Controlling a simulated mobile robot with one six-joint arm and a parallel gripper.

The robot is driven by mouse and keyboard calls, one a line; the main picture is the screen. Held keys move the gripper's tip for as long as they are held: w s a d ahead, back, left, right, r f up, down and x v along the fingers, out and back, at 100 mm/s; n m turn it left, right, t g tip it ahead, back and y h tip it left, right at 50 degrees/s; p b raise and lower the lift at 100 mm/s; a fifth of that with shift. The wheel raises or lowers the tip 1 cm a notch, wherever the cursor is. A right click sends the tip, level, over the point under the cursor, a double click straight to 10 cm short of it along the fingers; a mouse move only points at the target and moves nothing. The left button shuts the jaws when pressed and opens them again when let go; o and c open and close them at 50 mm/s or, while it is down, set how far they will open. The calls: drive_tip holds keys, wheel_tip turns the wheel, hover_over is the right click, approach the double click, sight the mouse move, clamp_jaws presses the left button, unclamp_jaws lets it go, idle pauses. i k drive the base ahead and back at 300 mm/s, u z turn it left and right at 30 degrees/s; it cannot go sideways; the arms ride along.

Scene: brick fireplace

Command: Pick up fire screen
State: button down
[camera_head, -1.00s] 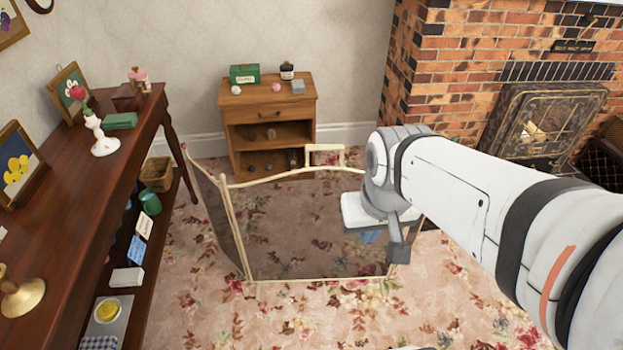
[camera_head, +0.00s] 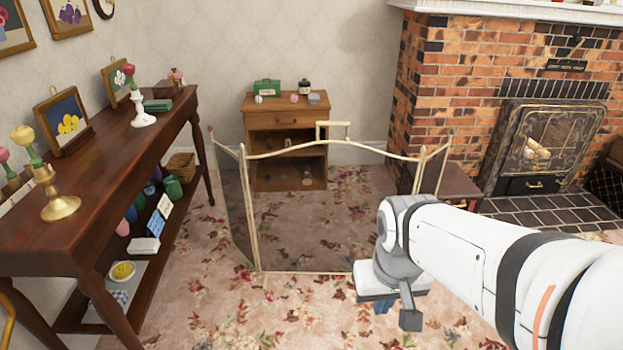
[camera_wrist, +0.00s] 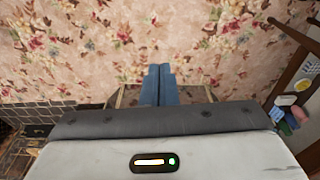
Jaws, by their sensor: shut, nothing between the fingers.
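The fire screen (camera_head: 300,210) stands upright on the carpet in the head view. It has a cream frame, dark see-through mesh, angled side wings and a raised handle (camera_head: 333,130) at the top middle. My gripper (camera_head: 378,306) is at the screen's lower right in the picture, nearer to me than the screen and apart from the handle. My wrist and arm hide the screen's lower right part. In the wrist view, my blue fingers (camera_wrist: 160,70) are together and empty over carpet. Thin cream bars, seemingly the screen's frame (camera_wrist: 123,97), show on both sides of them.
A long dark table (camera_head: 120,180) with candlesticks and pictures runs along the left. A small wooden cabinet (camera_head: 286,122) stands behind the screen. The brick fireplace (camera_head: 440,80) and tiled hearth (camera_head: 550,212) are at the right. Carpet in front of the screen is clear.

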sight(314, 206)
drive_tip(key=k, duration=0.4)
drive_tip(key=u, duration=0.5)
drive_tip(key=i, duration=2.05)
drive_tip(key=z, duration=0.1)
